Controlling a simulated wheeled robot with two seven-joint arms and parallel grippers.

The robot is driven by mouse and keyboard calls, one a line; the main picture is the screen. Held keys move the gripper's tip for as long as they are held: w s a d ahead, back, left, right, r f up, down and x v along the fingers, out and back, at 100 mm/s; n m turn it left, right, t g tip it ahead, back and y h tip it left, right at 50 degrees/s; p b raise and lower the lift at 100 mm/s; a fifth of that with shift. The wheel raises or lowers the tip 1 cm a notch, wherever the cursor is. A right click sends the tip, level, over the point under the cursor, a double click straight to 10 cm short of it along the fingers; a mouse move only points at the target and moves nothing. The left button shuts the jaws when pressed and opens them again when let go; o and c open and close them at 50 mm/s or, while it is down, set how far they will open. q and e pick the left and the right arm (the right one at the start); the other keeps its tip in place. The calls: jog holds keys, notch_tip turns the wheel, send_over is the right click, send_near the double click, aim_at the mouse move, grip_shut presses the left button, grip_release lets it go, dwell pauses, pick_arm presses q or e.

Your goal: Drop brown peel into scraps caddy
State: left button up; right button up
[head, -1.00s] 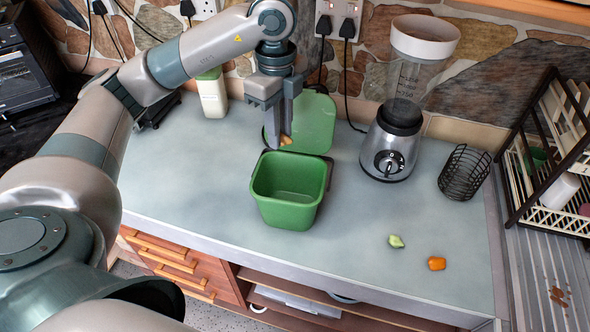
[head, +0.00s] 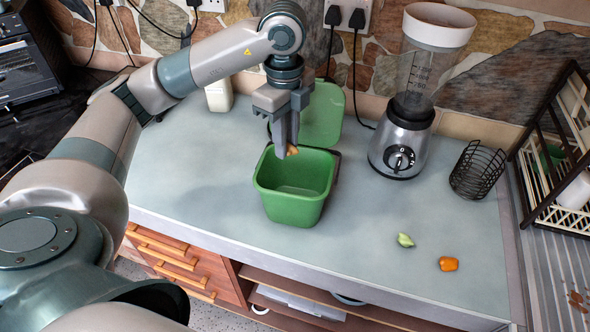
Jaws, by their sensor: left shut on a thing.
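The scraps caddy (head: 292,205) is a green open-topped bin on the grey worktop, with its green lid (head: 323,117) raised behind it. Its visible inside looks empty. My left gripper (head: 287,152) points down over the caddy's back rim. It is shut on a small brown peel (head: 292,150), mostly hidden between the fingers. The peel appears at about rim height or a little above; its exact height is hard to tell. My right gripper is not in view.
A pale green scrap (head: 405,240) and an orange scrap (head: 448,264) lie on the worktop (head: 365,225) at the right. A blender (head: 400,140), a black wire basket (head: 477,170) and a dish rack (head: 560,165) stand further right. A white container (head: 219,97) stands behind my left arm.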

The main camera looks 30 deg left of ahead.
pick_arm(q)
jog(key=shift+f, duration=0.1)
jog(key=o, duration=1.1)
notch_tip(320, 180, up, 17)
jog(key=b, duration=0.1)
jog(key=shift+r+b, duration=0.2)
jog(key=shift+b, duration=0.15)
dwell(0.7)
dwell(0.6)
